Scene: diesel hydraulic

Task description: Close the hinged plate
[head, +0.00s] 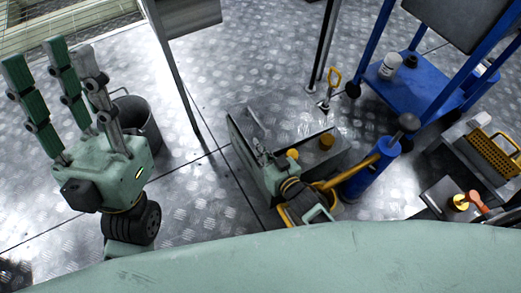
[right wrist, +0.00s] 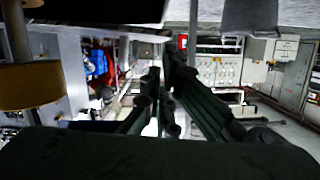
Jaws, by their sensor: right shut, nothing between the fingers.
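A thin grey plate (head: 238,141), which looks like the hinged plate, stands raised along the left side of a low metal box on the floor in the head view. Its hinge is hidden. My right gripper (head: 257,128) is beside the plate, over the box, with its fingers together and empty. I cannot tell whether it touches the plate. In the right wrist view, its dark green fingers (right wrist: 162,90) point away from the camera. My left gripper (head: 58,58) is at the far left of the head view, its fingers straight and apart, holding nothing, far from the plate.
A blue cart (head: 420,85) is at the upper right. Bare floor (head: 200,190) lies left of the box.

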